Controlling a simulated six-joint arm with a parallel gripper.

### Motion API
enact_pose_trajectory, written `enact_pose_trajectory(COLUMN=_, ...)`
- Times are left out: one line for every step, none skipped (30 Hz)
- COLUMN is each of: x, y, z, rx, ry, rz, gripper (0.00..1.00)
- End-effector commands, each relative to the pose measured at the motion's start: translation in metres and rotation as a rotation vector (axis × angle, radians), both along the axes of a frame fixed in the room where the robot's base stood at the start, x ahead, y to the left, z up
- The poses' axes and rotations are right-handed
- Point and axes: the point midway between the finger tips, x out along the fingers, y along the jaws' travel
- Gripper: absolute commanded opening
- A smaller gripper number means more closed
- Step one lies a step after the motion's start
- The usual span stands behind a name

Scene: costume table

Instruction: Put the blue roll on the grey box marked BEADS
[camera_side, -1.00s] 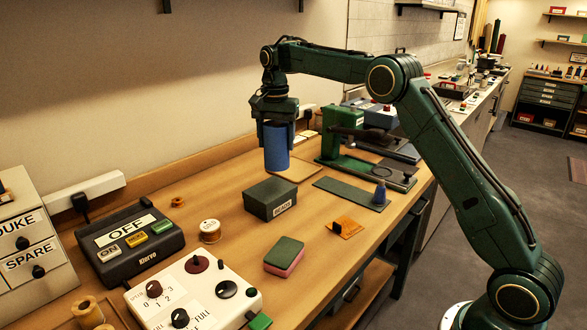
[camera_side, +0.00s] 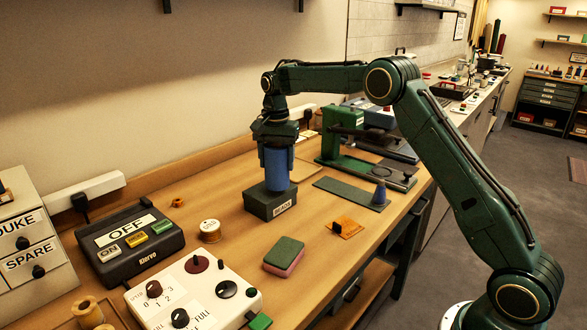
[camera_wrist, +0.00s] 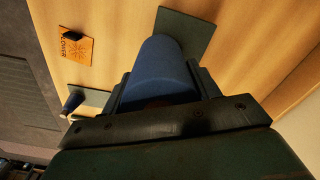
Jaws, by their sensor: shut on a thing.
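The blue roll (camera_side: 276,170) is upright between the fingers of my gripper (camera_side: 275,152), which is shut on it. The grey box marked BEADS (camera_side: 268,205) stands on the table directly under the roll. In the side view the roll's lower end meets the box's top; I cannot tell whether it rests on it or hangs just above. In the wrist view the blue roll (camera_wrist: 164,70) fills the space between the fingers, with a corner of the dark box top (camera_wrist: 196,34) beyond it.
A green press (camera_side: 340,140) and a dark mat (camera_side: 350,193) are to the right. A switch box marked OFF (camera_side: 130,243) is at left.

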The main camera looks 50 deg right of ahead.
Motion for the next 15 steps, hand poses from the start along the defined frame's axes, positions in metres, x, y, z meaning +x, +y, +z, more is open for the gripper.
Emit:
enact_pose_trajectory(x=0.0, y=0.0, z=-0.007, rx=0.0, ry=0.004, rz=0.0, gripper=0.36)
enact_pose_trajectory(x=0.0, y=0.0, z=-0.01, rx=0.001, ry=0.003, rz=0.0, gripper=0.36)
enact_pose_trajectory(x=0.0, y=0.0, z=-0.014, rx=0.0, ry=0.002, rz=0.0, gripper=0.36)
enact_pose_trajectory(x=0.0, y=0.0, z=-0.017, rx=0.0, ry=0.002, rz=0.0, gripper=0.36)
enact_pose_trajectory(x=0.0, y=0.0, z=-0.018, rx=0.0, ry=0.002, rz=0.0, gripper=0.36)
enact_pose_trajectory(x=0.0, y=0.0, z=-0.02, rx=0.0, ry=0.001, rz=0.0, gripper=0.36)
enact_pose_trajectory(x=0.0, y=0.0, z=-0.021, rx=0.0, ry=0.001, rz=0.0, gripper=0.36)
enact_pose_trajectory(x=0.0, y=0.0, z=-0.021, rx=0.0, ry=0.0, rz=0.0, gripper=0.36)
enact_pose_trajectory(x=0.0, y=0.0, z=-0.021, rx=0.0, ry=0.0, rz=0.0, gripper=0.36)
enact_pose_trajectory(x=0.0, y=0.0, z=-0.021, rx=0.0, ry=0.0, rz=0.0, gripper=0.36)
enact_pose_trajectory(x=0.0, y=0.0, z=-0.021, rx=0.0, ry=0.0, rz=0.0, gripper=0.36)
enact_pose_trajectory(x=0.0, y=0.0, z=-0.021, rx=0.0, ry=0.0, rz=0.0, gripper=0.36)
enact_pose_trajectory(x=0.0, y=0.0, z=-0.021, rx=0.0, ry=0.0, rz=0.0, gripper=0.36)
enact_pose_trajectory(x=0.0, y=0.0, z=-0.021, rx=0.0, ry=0.0, rz=0.0, gripper=0.36)
enact_pose_trajectory(x=0.0, y=0.0, z=-0.021, rx=0.0, ry=0.0, rz=0.0, gripper=0.36)
